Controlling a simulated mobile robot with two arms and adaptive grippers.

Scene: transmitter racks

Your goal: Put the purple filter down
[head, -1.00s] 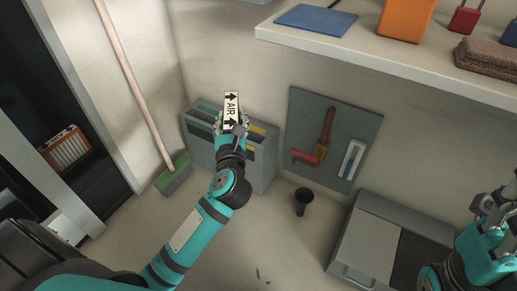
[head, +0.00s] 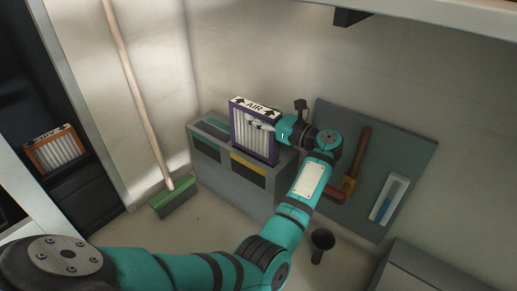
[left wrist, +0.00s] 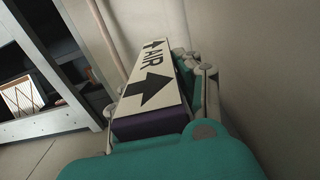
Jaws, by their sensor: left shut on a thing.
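The purple filter (head: 233,127) is upright, with pale pleats and a white top label reading AIR with arrows. My left gripper (head: 262,126) is shut on it from the right side, across the pleated face. The filter stands over the grey bin (head: 228,182), its lower part at the bin's top; I cannot tell whether it touches or rests there. In the left wrist view the label and a purple end of the filter (left wrist: 150,123) fill the middle, with the finger links of my left gripper (left wrist: 205,85) beside it. My right gripper is out of view.
An orange-framed filter (head: 56,150) sits in the dark rack at left. A broom (head: 174,197) leans on the wall. A tool board (head: 405,160) hangs behind my arm. A grey case (head: 425,275) is at lower right.

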